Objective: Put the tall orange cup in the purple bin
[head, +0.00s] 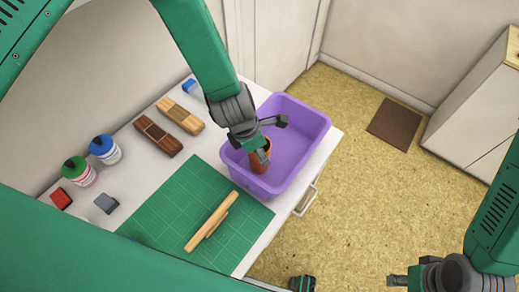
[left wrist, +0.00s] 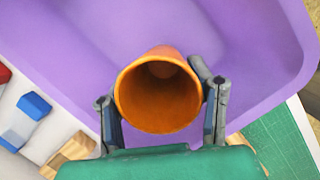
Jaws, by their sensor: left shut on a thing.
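The tall orange cup (head: 259,166) is over the near-left end of the purple bin (head: 306,123), within its outline. I cannot tell whether its base touches the bin floor. My left gripper (head: 268,143) is shut on the cup. In the left wrist view, the cup (left wrist: 160,95) stands between the two fingers (left wrist: 163,112) with its open, empty-looking mouth toward the camera, and the purple bin (left wrist: 255,50) fills the background. My right gripper (head: 398,280) is at the lower right edge, away from the table and partly cut off; its opening is unclear.
The bin sits at the white table's right end. A green cutting mat (head: 180,205) with a wooden piece (head: 211,222) lies beside it. Wooden blocks (head: 180,116), ink bottles (head: 105,149) and small red (head: 61,198) and grey (head: 107,204) pads are further left.

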